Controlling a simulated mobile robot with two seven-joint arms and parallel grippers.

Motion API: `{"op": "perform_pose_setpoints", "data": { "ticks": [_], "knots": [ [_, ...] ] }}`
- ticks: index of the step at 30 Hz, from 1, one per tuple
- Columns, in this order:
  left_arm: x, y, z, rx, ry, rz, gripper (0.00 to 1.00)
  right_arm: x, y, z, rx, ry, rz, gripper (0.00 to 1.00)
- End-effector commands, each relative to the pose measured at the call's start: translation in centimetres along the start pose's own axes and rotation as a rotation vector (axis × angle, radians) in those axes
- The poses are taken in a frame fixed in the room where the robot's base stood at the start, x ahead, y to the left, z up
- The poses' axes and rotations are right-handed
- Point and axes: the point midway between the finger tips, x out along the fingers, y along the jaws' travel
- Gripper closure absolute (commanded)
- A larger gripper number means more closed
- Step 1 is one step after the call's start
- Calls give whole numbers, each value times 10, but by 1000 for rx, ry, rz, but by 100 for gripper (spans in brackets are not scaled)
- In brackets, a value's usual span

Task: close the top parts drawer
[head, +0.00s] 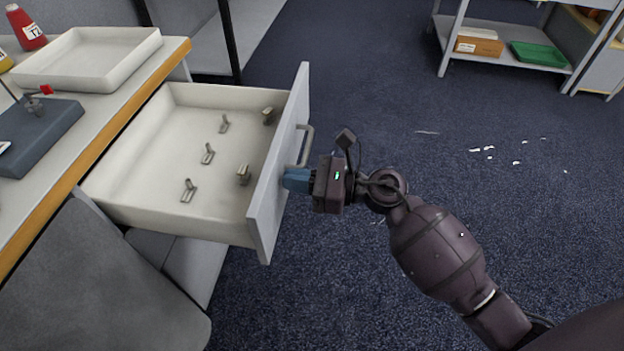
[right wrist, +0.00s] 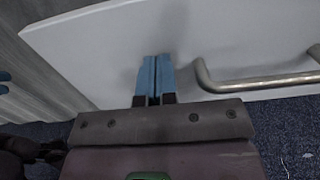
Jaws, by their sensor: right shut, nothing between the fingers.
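The top parts drawer (head: 150,195) is pulled far out from under the table in the head view. Several small metal brackets and clips lie in it. Its pale front panel (head: 278,185) faces right and carries a metal bar handle (head: 305,146). The panel (right wrist: 110,45) and handle (right wrist: 255,82) also show in the right wrist view. My right gripper (head: 288,180) is shut and empty. Its blue fingertips (right wrist: 155,75) are at the outer face of the panel, beside the handle and not around it. I cannot tell whether they touch. My left gripper is not clearly in view.
The table (head: 95,125) above the drawer holds a white tray (head: 90,58), a red bottle (head: 27,28) and a dark blue-grey block (head: 38,135). A grey chair-like shape (head: 90,280) stands below left. A shelf with a green tray (head: 538,54) is far right. The carpet (head: 480,200) is mostly open.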

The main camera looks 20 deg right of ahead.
Motion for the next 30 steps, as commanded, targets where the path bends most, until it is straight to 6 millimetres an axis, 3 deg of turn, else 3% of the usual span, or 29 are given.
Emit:
{"op": "perform_pose_setpoints", "data": {
  "ticks": [19,23,30],
  "knots": [
    [-1,-2,-4,0,7,-5,57,13,0,1,-1,-1,1,100],
    [-1,-2,-4,3,5,-6,57,30,0,2,-3,-2,2,100],
    [-2,0,-2,6,-18,1,57,80,0,3,-4,-2,3,100]
  ]
}}
